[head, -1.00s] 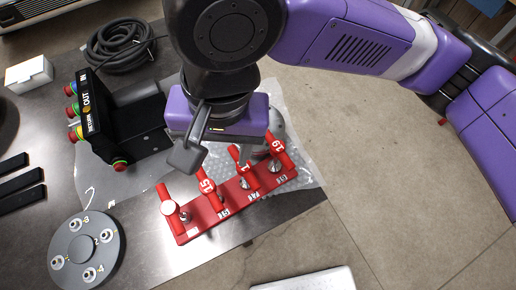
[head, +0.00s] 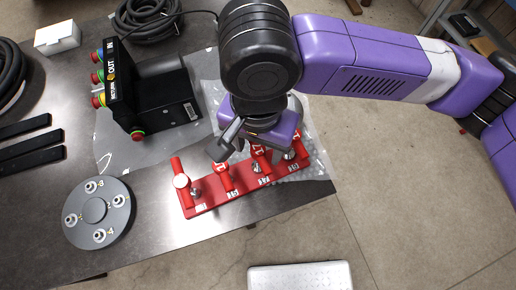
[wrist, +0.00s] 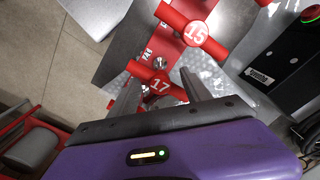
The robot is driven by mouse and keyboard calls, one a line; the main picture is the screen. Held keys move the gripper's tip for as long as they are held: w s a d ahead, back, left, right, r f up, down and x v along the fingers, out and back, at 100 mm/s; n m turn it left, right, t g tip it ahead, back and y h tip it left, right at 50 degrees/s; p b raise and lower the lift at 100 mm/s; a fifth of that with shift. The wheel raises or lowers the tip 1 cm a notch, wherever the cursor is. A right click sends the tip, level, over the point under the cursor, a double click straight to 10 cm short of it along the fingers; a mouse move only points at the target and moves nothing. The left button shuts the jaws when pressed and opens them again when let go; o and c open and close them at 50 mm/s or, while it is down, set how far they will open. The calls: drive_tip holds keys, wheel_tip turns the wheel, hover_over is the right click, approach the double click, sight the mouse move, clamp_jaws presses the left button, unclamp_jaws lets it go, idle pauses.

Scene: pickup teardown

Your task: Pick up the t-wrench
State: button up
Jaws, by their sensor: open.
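Several red T-wrenches stand in a row in a red rack (head: 207,203) at the table's front edge. The wrench marked 17 (wrist: 159,85) lies between the two grey fingers of my open gripper (wrist: 160,77) in the wrist view. The fingers straddle its handle; I cannot tell whether they touch it. In the head view wrench 17 (head: 258,150) is partly hidden by my gripper. Wrench 15 (wrist: 196,33) is beside it; it also shows in the head view (head: 222,174). Another wrench (head: 180,181) stands at the rack's left end and one (head: 297,146) at its right.
A black control box (head: 165,98) with coloured buttons stands behind the rack. A grey round disc (head: 97,211) with numbered holes lies left of it. Black bars (head: 32,143), a coiled hose (head: 148,15) and a white box (head: 57,38) are farther off. Open floor lies right.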

drive_tip(key=shift+f, duration=0.25)
clamp_jaws()
drive_tip(key=shift+r, duration=0.1)
wheel_tip(320, 180, up, 20)
idle(0.6)
drive_tip(key=c, duration=1)
unclamp_jaws()
drive_tip(key=shift+c, duration=0.2)
clamp_jaws()
